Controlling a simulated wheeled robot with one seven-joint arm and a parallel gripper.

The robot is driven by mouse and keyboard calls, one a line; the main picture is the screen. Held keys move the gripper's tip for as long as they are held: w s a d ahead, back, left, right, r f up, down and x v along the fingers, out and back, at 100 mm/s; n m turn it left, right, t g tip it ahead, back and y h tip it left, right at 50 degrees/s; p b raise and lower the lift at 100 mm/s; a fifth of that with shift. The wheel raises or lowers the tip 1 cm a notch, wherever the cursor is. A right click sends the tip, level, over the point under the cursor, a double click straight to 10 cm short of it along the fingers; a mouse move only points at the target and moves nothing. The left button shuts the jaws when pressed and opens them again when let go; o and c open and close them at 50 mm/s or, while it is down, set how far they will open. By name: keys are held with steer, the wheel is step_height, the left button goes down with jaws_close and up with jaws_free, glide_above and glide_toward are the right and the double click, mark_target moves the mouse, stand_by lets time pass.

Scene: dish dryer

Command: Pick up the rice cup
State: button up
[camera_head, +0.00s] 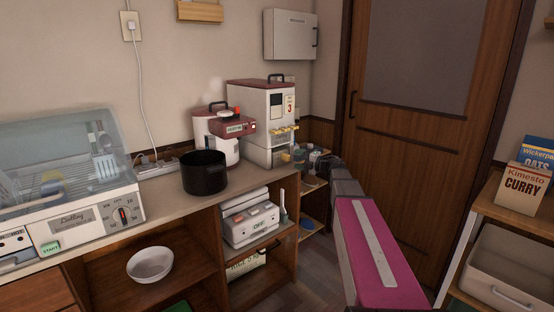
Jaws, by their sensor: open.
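I cannot make out a rice cup for certain. A white rice dispenser (268,122) with a dark red lid and a "3" on its front stands at the back of the counter. My arm (378,255), with a pink panel, reaches from the lower right toward the corner right of the dispenser. My gripper (322,164) is at its far end, small and dark, by the low shelves. It is open; its fingers are hard to tell apart from small items there, and I see nothing held.
A black pot (204,176) stands on the counter before a red and white cooker (214,140). A dish dryer (70,175) is at left. A white bowl (150,264) and a white appliance (250,222) sit on shelves below. A cart (535,225) with boxes stands right.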

mark_target(278, 157)
steer(key=shift+f+x, duration=0.2)
steer(key=shift+x, duration=2.9)
jaws_close()
